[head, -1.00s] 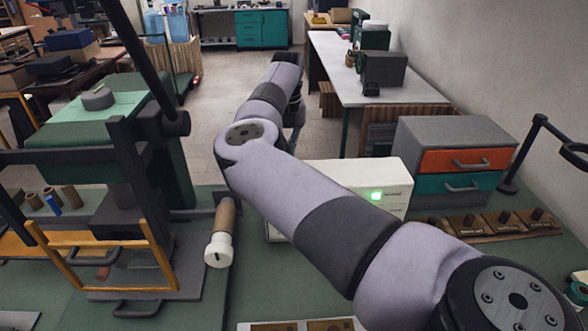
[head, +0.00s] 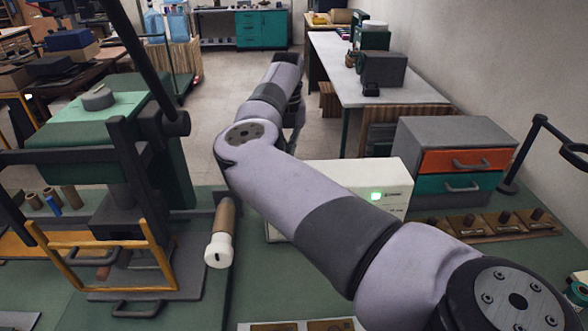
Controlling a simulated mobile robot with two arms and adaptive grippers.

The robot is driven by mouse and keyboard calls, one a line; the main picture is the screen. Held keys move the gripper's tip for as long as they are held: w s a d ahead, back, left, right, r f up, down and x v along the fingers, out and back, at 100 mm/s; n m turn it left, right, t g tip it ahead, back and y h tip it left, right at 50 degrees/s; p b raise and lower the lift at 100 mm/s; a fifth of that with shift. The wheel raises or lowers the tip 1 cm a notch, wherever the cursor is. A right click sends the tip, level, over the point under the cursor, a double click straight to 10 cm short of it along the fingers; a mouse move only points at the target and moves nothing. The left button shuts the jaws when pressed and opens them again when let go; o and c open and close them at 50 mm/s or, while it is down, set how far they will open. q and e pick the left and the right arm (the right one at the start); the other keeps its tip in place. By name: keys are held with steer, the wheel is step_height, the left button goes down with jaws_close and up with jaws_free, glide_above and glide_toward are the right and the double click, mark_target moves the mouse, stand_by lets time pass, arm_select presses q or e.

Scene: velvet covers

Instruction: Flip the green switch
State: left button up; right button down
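A small lit green switch (head: 376,196) is on the front face of a white box (head: 350,173) on the green bench, right of centre. The label beside it is too small to read. My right arm (head: 310,205) crosses the picture from the lower right to the upper middle and covers the box's lower left part. The far end of this arm folds behind itself, and no gripper fingers can be made out there. My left arm and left gripper do not show.
A grey cabinet (head: 455,135) with orange and teal drawers stands right of the box, with a row of wooden blocks with dark knobs (head: 486,222) before it. A green press (head: 130,170) stands left. A white-capped roller (head: 219,249) lies left of my arm.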

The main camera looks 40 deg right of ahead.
steer(key=shift+f+b, duration=1.15)
steer(key=shift+f, duration=0.45)
stand_by(0.5)
steer(key=shift+r, duration=0.1)
steer(key=shift+r+p, duration=1.75)
steer(key=shift+r, duration=1.75)
steer(key=shift+f, duration=0.1)
